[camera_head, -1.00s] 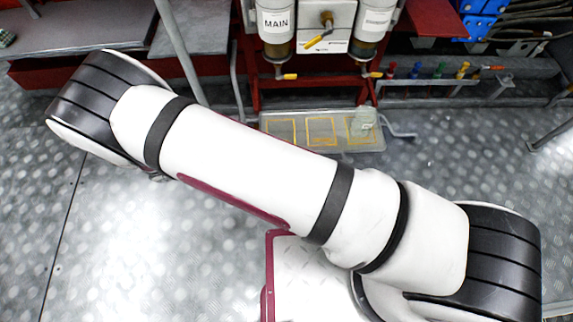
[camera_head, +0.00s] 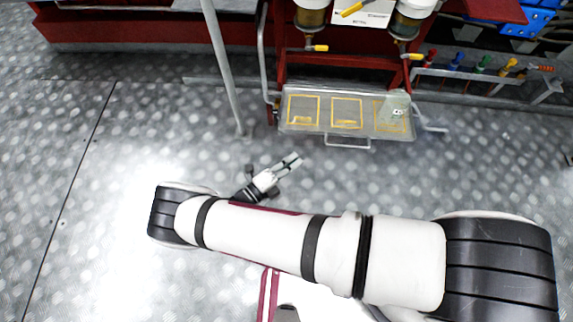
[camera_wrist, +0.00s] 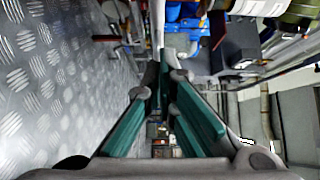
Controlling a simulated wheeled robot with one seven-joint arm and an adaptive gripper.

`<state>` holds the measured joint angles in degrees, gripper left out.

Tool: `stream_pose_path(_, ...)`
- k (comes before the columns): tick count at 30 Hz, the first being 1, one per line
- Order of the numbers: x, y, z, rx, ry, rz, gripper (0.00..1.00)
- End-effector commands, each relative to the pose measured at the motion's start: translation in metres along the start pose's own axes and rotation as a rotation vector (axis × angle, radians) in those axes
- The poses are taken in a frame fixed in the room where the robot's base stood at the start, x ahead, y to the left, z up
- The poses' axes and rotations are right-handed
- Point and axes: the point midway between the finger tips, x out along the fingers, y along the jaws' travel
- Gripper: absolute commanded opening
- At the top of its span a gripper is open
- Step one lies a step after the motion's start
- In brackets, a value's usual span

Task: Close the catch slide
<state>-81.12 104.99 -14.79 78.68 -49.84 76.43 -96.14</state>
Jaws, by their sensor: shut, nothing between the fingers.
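The catch slide (camera_head: 365,135) is a shallow grey tray with several yellow-outlined squares. It sticks out from the red frame below two filter bowls, in the upper middle of the head view. A grey handle (camera_head: 348,145) runs along its front edge. A small clear container (camera_head: 396,109) stands in its right part. My gripper (camera_head: 296,158) is shut and empty, in front of and below the tray's left front corner, apart from it. In the wrist view its green-padded fingers (camera_wrist: 164,62) come together at the tips. I cannot make out the tray in the wrist view.
A grey post (camera_head: 224,75) stands left of the tray, and a bent grey rail (camera_head: 263,55) runs beside its left end. A bent bar (camera_head: 432,127) sticks out at its right. Coloured-handled valves (camera_head: 484,62) are farther right. The metal floor (camera_head: 130,130) is clear.

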Motion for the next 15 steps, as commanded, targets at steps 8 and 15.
stream_pose_path(8,0.055,0.001,-0.001,0.001,0.002,-0.002,0.0)
stream_pose_path(15,0.075,0.001,0.022,0.003,0.002,0.0,0.0)
